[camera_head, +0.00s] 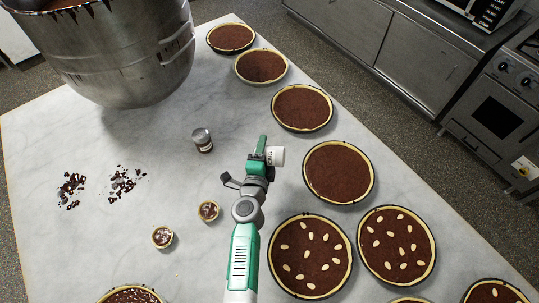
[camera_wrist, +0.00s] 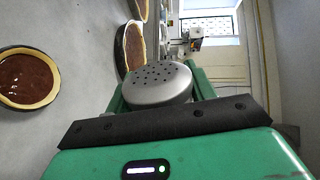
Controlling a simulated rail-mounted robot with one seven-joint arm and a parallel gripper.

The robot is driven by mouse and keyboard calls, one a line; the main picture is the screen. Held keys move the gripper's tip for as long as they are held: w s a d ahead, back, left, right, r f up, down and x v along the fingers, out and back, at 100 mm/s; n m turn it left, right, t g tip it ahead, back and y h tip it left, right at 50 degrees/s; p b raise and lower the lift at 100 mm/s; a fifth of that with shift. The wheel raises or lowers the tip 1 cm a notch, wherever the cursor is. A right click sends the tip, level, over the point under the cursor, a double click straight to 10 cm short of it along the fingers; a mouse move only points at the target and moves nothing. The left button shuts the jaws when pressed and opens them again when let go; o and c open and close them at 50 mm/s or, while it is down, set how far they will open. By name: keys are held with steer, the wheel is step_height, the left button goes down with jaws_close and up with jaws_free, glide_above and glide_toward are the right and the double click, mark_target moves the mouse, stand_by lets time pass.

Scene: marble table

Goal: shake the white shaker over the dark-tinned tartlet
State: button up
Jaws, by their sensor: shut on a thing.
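My gripper (camera_head: 262,152) is shut on the white shaker (camera_head: 277,156), holding it above the table near the right-hand row of tarts. In the wrist view the shaker's grey perforated lid (camera_wrist: 158,84) shows between the green fingers of my gripper (camera_wrist: 160,92). Its white body sticks out to the right of the fingers in the head view. Two small tartlets sit left of my arm: one nearer the arm (camera_head: 208,211), one lower left (camera_head: 162,237). I cannot tell for sure which has the dark tin. The shaker is not over either one.
A second jar with a metal lid and dark contents (camera_head: 202,140) stands left of my gripper. Large chocolate tarts (camera_head: 338,172) line the right side, some with almonds (camera_head: 397,245). A big steel bowl (camera_head: 125,60) is at the back left. Chocolate shavings (camera_head: 71,190) lie on the marble table (camera_head: 60,130).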

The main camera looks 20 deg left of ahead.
steer(key=shift+r, duration=0.1)
steer(key=shift+r+p, duration=0.15)
steer(key=shift+p, duration=0.35)
steer(key=shift+r+n+h+p, duration=0.3)
steer(key=shift+n+p, duration=0.4)
steer(key=shift+n, duration=0.5)
steer(key=n, duration=0.3)
steer(key=shift+s+a+f+h+p, duration=0.1)
steer(key=shift+a+f+h+p, duration=0.1)
steer(key=shift+h+p, duration=0.15)
step_height(320, 180, down, 6)
steer(key=b, duration=0.6)
steer(key=shift+d+f, duration=0.1)
steer(key=shift+f, duration=0.1)
